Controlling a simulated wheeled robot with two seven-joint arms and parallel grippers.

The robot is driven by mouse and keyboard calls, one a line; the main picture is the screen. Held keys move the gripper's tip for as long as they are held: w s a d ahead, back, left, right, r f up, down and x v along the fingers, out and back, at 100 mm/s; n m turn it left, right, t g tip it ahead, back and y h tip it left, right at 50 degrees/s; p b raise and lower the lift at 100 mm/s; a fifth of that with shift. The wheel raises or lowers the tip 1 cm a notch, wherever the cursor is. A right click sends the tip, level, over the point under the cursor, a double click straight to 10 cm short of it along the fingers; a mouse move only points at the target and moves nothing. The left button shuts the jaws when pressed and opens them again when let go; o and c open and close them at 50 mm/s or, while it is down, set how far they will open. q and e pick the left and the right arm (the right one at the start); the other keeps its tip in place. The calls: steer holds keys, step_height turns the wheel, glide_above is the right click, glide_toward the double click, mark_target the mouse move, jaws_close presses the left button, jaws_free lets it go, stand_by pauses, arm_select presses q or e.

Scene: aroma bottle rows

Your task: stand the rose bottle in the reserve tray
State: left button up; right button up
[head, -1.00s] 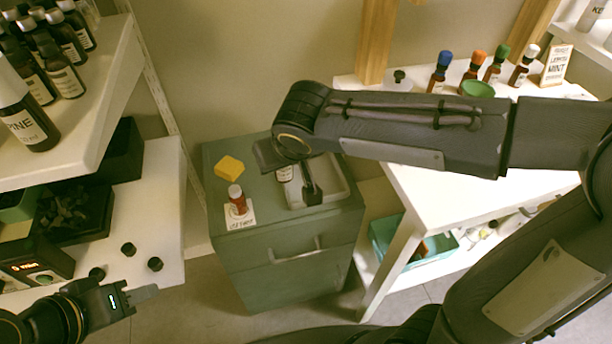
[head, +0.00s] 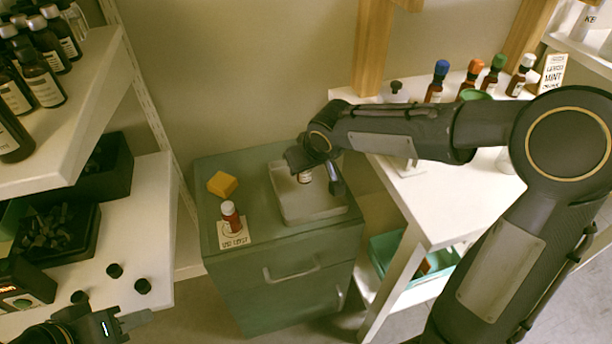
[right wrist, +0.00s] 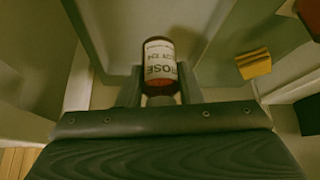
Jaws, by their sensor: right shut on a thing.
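The rose bottle (right wrist: 160,68) is dark with a white label reading "ROSE", upside down in the right wrist view. My right gripper (right wrist: 160,90) is shut on it, one finger on each side. In the head view the bottle (head: 305,176) shows small beside the right gripper (head: 318,178), over the back part of the pale reserve tray (head: 322,215). I cannot tell whether its base touches the tray floor. The tray lies on the green cabinet and looks otherwise empty. My left gripper (head: 130,321) is at the bottom left, away from the tray; its jaw opening is unclear.
Shelves with dark bottles (head: 40,80) stand left. A white table (head: 440,205) with colour-capped bottles stands right.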

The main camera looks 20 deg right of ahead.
mark_target(306, 176)
steer(key=f, duration=0.2)
steer(key=f+b, duration=0.1)
steer(key=f, duration=0.1)
steer(key=shift+w+d, duration=0.2)
steer(key=shift+w, duration=0.05)
steer(key=shift+f+b, duration=0.15)
steer(key=shift+b, duration=0.15)
steer(key=o, duration=1)
